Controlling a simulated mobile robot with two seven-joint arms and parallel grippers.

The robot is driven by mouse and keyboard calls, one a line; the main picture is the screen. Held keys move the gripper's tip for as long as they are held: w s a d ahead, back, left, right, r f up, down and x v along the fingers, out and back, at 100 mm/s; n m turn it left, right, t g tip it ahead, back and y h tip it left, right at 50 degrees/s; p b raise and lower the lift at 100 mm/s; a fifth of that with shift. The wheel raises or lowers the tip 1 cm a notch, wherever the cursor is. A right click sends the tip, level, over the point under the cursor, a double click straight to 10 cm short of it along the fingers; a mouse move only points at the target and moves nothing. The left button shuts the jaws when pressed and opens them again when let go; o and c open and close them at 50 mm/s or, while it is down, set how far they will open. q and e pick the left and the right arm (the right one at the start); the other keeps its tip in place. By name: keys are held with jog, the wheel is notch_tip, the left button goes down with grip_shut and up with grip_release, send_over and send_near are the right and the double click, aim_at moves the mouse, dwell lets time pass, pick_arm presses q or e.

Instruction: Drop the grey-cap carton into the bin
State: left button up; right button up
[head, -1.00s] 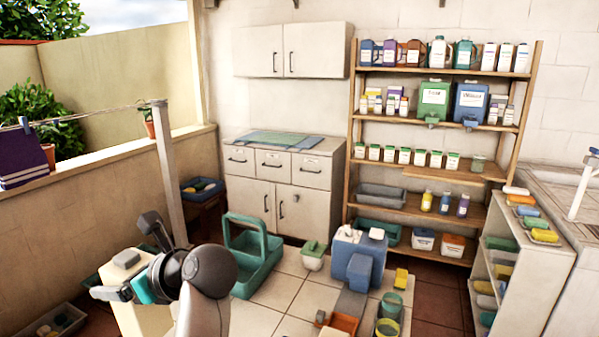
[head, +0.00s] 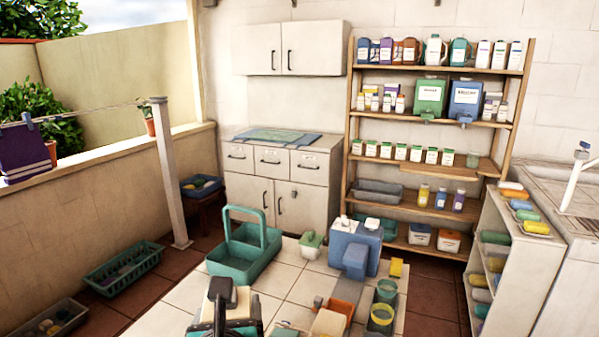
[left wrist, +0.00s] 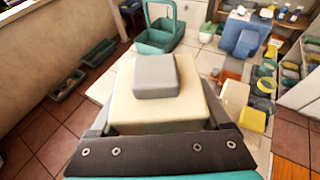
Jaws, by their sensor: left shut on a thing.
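The grey-cap carton (left wrist: 122,110) is a cream block with a square grey cap on top. My left gripper (left wrist: 157,126) is shut on it, with a finger on each side, and the cap faces up. In the head view the carton (head: 241,306) is at the bottom, partly hidden by dark parts of my left arm. I cannot tell for sure which container is the bin; a teal open container with a tall handle (head: 232,268) stands on the pale tiles beyond the carton. My right gripper is not in view.
A white pot with a green lid (head: 311,247) and a blue boxy container (head: 352,255) stand right of the teal container. Green tubs (head: 387,291), an orange tray (head: 346,292) and another cream block (head: 328,322) are nearer. A green basket (head: 122,271) lies at left.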

pick_arm(q)
jog(key=s+d+m+h, duration=0.1)
jog(key=s+d+h, duration=0.1)
jog(key=d, duration=0.1)
jog(key=shift+s+d+r+m, duration=0.1)
jog(key=shift+d+m, duration=0.2)
jog(key=shift+m, duration=0.1)
